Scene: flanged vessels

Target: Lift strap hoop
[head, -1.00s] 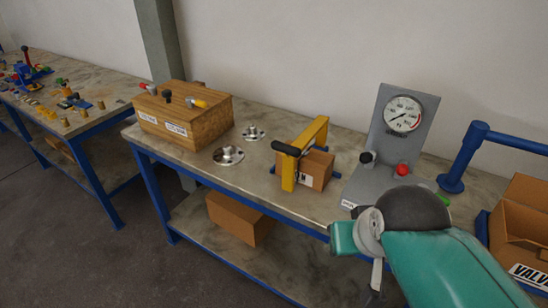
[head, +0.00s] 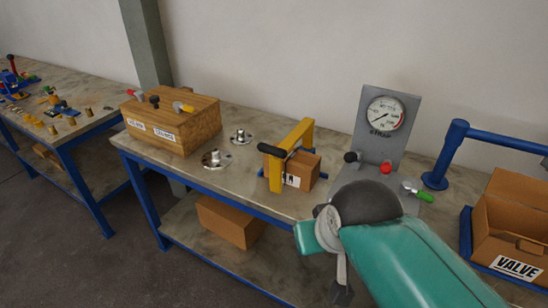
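A yellow hoop (head: 277,172) with a black handle-like bar (head: 273,150) stands on the workbench (head: 225,180) in the head view. It straddles a small cardboard box (head: 301,171) with a label. I take this hoop to be the strap hoop. My arm hides part of the bench front.
A gauge panel (head: 370,135) with red, black and green knobs stands right of the hoop. A blue rail (head: 480,138) and an open box labelled VALVE (head: 512,225) are further right. Metal flanges (head: 216,160) and a wooden box (head: 172,125) stand left.

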